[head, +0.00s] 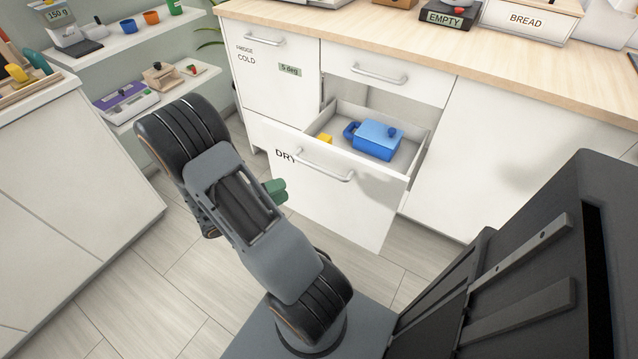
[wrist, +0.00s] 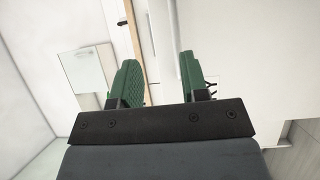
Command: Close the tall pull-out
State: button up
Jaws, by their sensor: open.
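The tall pull-out (head: 345,205), a white deep-fronted drawer marked DRY, stands open from the lower part of the counter in the head view. Its bar handle (head: 328,170) is on the front's upper part. A blue lidded box (head: 376,139) and a yellow item (head: 325,138) lie inside. My gripper (head: 277,190) shows as green fingertips past my arm, appearing in front of the left part of the pull-out's front; contact cannot be told. In the wrist view, my gripper (wrist: 157,78) has its green fingers apart with nothing between them.
A shut drawer (head: 384,80) is above the pull-out, and a shut FRIDGE COLD door (head: 268,85) is at upper left. A white cabinet (head: 70,190) stands at left. Bare floor (head: 160,275) lies between it and my base.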

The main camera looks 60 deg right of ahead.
aim_at(319, 167)
jog(key=s+d, duration=0.1)
jog(key=d, duration=0.3)
jog(key=s+d+f+t+h+b, duration=0.1)
jog(key=s+d, duration=0.1)
jog(key=d, duration=0.3)
jog(key=s+d+h, duration=0.1)
jog(key=d, duration=0.3)
jog(key=shift+s+d+f+n, duration=0.15)
jog(key=shift+d+f+n, duration=0.15)
jog(key=shift+d, duration=0.05)
jog(key=shift+c, duration=0.2)
grip_shut()
